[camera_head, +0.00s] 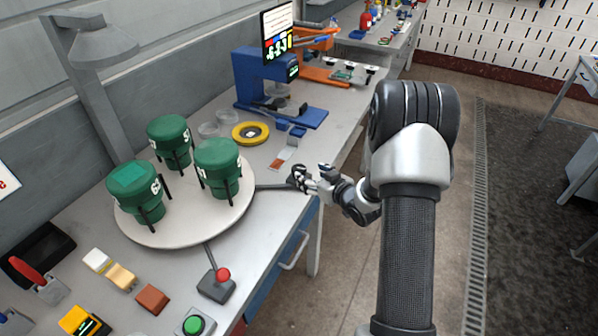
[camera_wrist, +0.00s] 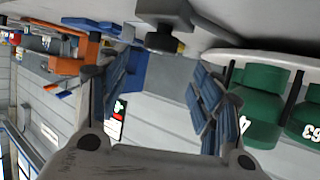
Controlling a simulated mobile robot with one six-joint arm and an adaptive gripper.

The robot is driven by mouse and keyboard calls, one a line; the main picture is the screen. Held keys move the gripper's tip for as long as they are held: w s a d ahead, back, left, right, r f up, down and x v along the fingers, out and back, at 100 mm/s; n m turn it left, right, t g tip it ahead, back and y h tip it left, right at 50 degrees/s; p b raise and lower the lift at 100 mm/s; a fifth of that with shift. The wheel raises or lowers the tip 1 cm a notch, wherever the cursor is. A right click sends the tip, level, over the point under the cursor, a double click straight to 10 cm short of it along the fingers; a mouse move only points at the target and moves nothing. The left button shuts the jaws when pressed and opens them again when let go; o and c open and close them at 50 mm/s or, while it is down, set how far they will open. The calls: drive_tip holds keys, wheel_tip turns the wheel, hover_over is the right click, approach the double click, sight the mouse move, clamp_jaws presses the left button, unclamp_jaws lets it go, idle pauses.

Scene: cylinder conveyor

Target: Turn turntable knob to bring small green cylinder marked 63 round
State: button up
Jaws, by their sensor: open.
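The round pale turntable (camera_head: 180,236) carries three dark green cylinders in black posts. The green cylinder marked 63 (camera_head: 134,186) stands at its front left, with a lighter green square on top; its number also shows at the right edge of the wrist view (camera_wrist: 312,133). A grey arm (camera_head: 272,187) sticks out from the turntable's right side towards my gripper (camera_head: 312,182). In the wrist view, a dark knob (camera_wrist: 161,41) hangs near the upper middle, by the tips of my open gripper (camera_wrist: 163,65). Its contact with the fingers cannot be told.
The other green cylinders stand at the back (camera_head: 168,138) and right (camera_head: 218,165) of the turntable. A red-topped lever (camera_head: 222,276) and green button (camera_head: 194,325) are in front. A yellow ring (camera_head: 250,132) and blue machine (camera_head: 262,85) stand behind. The aisle floor on the right is clear.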

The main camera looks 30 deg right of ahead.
sight(299, 169)
drive_tip(key=b+x, duration=0.2)
drive_tip(key=x, duration=0.7)
drive_tip(key=shift+w+f, duration=0.1)
drive_tip(key=shift+w, duration=0.2)
drive_tip(key=shift+c, duration=0.2)
drive_tip(key=c, duration=1)
